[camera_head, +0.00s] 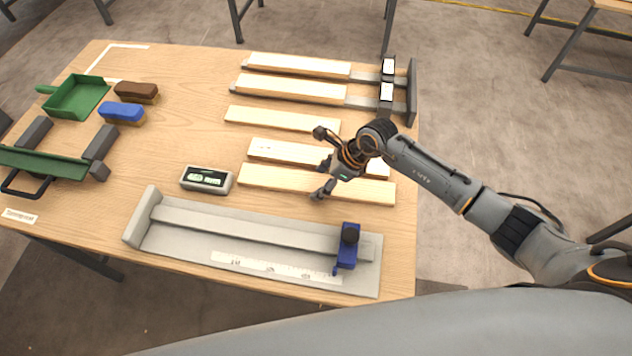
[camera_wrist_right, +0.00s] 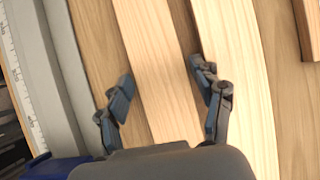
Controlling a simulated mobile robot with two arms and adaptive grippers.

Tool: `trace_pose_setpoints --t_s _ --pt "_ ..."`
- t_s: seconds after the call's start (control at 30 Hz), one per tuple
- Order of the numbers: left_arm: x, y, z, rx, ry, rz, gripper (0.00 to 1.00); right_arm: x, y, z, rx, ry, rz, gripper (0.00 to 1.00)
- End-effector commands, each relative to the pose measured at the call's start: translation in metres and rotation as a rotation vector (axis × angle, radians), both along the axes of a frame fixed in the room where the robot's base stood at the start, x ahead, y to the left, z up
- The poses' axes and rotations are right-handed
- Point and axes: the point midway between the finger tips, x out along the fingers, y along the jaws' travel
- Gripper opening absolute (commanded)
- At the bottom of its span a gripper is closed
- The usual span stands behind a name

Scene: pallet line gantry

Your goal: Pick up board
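Several pale wooden boards lie side by side on the table. The front board (camera_head: 270,180) is the one nearest the grey measuring fixture. My right gripper (camera_head: 322,178) is over this front board, with its fingers spread. In the right wrist view, my right gripper (camera_wrist_right: 164,95) is open, with one finger on either side of the board (camera_wrist_right: 157,50). A gap shows between the fingers and the board's edges; its height above the board is hard to tell. The board behind it (camera_head: 265,148) is partly hidden by my right gripper. My left gripper is not in view.
The grey fixture (camera_head: 200,218) with a ruler and blue stop (camera_head: 347,250) lies in front. Two boards sit in a clamp rack (camera_head: 411,90) at the back. Brushes (camera_head: 121,112) and a green dustpan (camera_head: 77,97) are far left.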

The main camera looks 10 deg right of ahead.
Motion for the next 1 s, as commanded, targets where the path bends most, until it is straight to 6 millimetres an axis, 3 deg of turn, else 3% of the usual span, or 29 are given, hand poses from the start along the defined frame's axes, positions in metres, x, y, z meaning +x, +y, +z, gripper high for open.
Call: trace_pose_setpoints --t_s 0.03,0.2,0.67,0.77,1.0 --pt "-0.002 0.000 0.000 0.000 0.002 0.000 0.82 0.000 0.000 0.000 0.000 0.000 0.000 0.52" --pt "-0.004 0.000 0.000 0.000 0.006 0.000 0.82 0.000 0.000 0.000 0.000 0.000 0.000 0.18" --pt "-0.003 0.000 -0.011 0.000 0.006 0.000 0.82 0.001 0.000 0.012 0.000 -0.005 0.002 0.17" --pt "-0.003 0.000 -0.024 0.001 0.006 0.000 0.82 0.002 0.000 0.026 0.001 -0.009 0.004 0.17" --pt "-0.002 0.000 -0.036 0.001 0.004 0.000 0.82 -0.037 -0.003 0.073 -0.001 -0.008 0.004 0.17"
